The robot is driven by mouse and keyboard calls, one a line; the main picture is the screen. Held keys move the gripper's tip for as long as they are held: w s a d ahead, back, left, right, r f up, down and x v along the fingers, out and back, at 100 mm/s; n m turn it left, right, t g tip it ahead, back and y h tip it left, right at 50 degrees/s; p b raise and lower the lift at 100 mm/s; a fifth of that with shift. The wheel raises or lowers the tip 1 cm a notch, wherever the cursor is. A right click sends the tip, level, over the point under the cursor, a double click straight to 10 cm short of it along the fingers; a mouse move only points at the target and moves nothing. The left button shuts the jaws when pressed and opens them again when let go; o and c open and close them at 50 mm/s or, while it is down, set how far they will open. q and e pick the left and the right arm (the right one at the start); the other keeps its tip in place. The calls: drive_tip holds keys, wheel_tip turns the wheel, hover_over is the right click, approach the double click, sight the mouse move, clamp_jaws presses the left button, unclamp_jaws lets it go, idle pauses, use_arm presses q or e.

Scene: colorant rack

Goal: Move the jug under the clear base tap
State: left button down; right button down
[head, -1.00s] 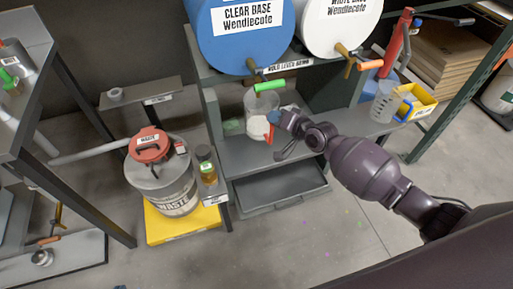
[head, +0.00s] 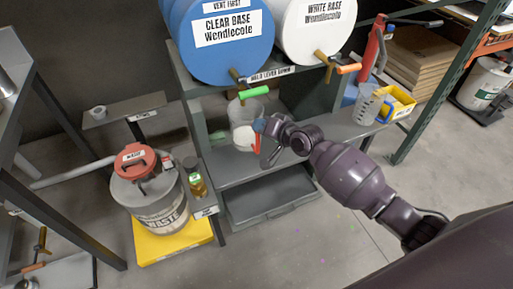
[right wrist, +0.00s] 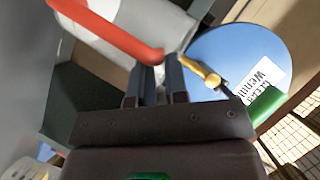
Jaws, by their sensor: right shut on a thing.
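The clear jug (head: 242,114) with pale contents and a red handle (head: 257,144) is on or just above the grey shelf below the drums. My right gripper (head: 262,126) is at the jug's right side, shut on its red handle. The right wrist view shows the red handle (right wrist: 115,30) at my right fingertips (right wrist: 159,75). The clear base drum (head: 222,40) is blue, with a brass tap (head: 236,76) and a green lever (head: 254,92). In the head view the jug's mouth appears just below this tap; exact alignment cannot be told. My left gripper is out of view.
The white base drum (head: 312,25) has an orange-handled tap (head: 347,69). Another clear jug (head: 368,103) and a yellow bin (head: 398,103) stand right on the shelf. An open drawer (head: 270,195) lies below.

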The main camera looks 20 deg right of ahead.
sight(253, 142)
wheel_tip(253, 142, down, 4)
drive_tip(key=shift+r+b, duration=0.15)
drive_tip(key=shift+b, duration=0.35)
wheel_tip(253, 142, down, 4)
drive_tip(key=shift+f+b, duration=0.15)
drive_tip(key=shift+b, duration=0.6)
drive_tip(key=shift+r, duration=0.2)
drive_tip(key=shift+f, duration=0.2)
drive_tip(key=c, duration=1.1)
unclamp_jaws()
